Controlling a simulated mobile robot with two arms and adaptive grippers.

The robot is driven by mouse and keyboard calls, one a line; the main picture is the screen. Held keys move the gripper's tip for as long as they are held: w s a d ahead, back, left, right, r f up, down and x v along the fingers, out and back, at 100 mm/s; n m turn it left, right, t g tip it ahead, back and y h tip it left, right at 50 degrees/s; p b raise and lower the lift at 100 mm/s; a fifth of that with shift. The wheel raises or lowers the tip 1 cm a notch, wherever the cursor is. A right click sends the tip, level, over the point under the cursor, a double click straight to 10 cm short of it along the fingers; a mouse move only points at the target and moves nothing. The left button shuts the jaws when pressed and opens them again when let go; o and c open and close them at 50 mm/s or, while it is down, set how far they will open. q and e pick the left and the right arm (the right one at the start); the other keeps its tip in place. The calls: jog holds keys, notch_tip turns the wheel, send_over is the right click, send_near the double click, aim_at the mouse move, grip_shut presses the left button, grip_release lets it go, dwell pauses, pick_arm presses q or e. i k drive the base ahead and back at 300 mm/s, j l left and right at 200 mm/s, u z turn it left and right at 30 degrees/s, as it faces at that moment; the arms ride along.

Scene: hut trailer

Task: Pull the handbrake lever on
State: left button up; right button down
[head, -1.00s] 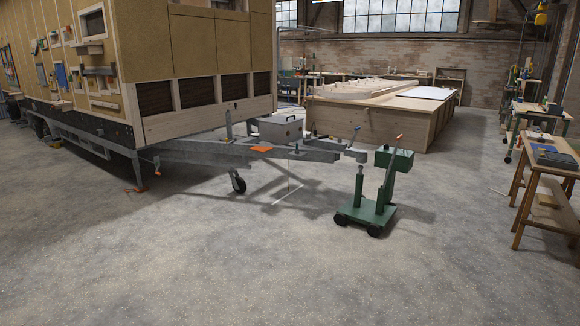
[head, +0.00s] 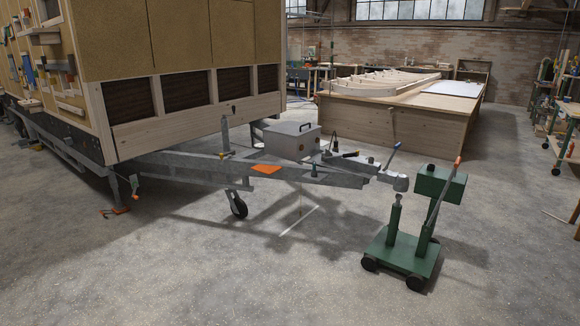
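The trailer's drawbar (head: 300,174) runs from the hut to a grey coupling head (head: 394,181) in the middle right of the head view. A thin upright lever with a blue tip (head: 393,152) rises just behind the coupling head. A short dark lever (head: 333,143) and a dark grip with a yellow part (head: 346,154) sit further back on the drawbar. I cannot tell for certain which of these is the handbrake lever. Neither of my grippers is in view.
A green wheeled mover (head: 404,252) with an orange-red-tipped handle (head: 457,165) stands just right of the coupling. A jockey wheel (head: 239,207) and a grey box (head: 291,139) are at the drawbar. A large wooden bench (head: 400,122) stands behind. The front concrete floor is clear.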

aim_at(347, 155)
jog(key=i, duration=4.3)
jog(key=z, duration=0.3)
